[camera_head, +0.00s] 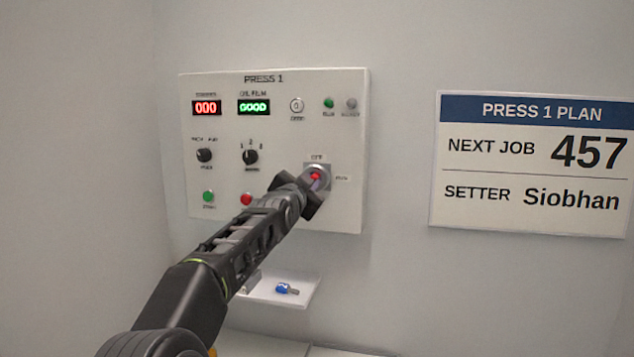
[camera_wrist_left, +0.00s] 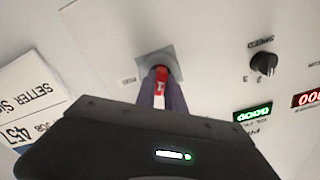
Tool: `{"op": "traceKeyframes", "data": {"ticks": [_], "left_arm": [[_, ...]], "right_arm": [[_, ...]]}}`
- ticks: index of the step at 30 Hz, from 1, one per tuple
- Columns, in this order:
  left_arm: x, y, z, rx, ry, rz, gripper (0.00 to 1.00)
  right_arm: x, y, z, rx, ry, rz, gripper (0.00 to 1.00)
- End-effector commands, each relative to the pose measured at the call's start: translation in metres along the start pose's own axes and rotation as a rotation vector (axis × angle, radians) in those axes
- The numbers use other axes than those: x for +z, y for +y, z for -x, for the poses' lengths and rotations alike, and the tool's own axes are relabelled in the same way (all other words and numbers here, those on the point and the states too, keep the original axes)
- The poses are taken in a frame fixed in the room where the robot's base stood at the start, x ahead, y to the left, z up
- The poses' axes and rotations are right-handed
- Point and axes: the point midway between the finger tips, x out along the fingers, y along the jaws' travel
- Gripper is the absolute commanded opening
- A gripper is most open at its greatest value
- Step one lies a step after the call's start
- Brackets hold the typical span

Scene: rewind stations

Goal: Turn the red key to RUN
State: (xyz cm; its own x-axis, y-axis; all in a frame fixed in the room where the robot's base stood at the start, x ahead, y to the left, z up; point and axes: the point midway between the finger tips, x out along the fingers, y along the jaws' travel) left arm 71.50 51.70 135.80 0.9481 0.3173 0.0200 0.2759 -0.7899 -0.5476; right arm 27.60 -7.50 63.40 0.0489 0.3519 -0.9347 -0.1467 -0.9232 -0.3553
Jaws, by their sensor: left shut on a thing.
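The red key (camera_head: 315,176) sits in the key switch at the lower right of the PRESS 1 panel (camera_head: 226,185), with OFF marked above and a label to its right that looks like RUN. My left gripper (camera_head: 316,182) reaches up to the switch and is shut on the red key. In the left wrist view the red key (camera_wrist_left: 161,80) shows between the two fingers of my left gripper (camera_wrist_left: 162,90), in front of the grey switch plate. The key's exact angle is hard to tell. My right gripper is not in view.
A small white shelf (camera_head: 308,291) below the panel holds a blue key-like piece (camera_head: 287,289). Black knobs, the green button (camera_head: 208,196) and the red button (camera_head: 246,199) are left of the gripper. A PRESS 1 PLAN sign (camera_head: 533,217) hangs to the right.

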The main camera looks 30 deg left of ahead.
Motion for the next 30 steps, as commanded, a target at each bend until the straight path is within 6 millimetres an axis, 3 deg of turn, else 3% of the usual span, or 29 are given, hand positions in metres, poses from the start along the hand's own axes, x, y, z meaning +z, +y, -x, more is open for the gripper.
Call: {"op": "traceKeyframes", "data": {"ticks": [5, 18, 30], "left_arm": [[0.001, -0.001, 0.0, 0.0, -0.002, -0.046, 0.0], [0.0, -0.002, 0.0, 0.014, -0.003, -0.546, 0.0], [0.001, -0.001, 0.0, 0.015, -0.002, -0.585, 0.0]], "right_arm": [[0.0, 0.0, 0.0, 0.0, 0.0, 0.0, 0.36], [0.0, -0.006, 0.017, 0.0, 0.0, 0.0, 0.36], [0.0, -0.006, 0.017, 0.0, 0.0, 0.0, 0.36]]}}
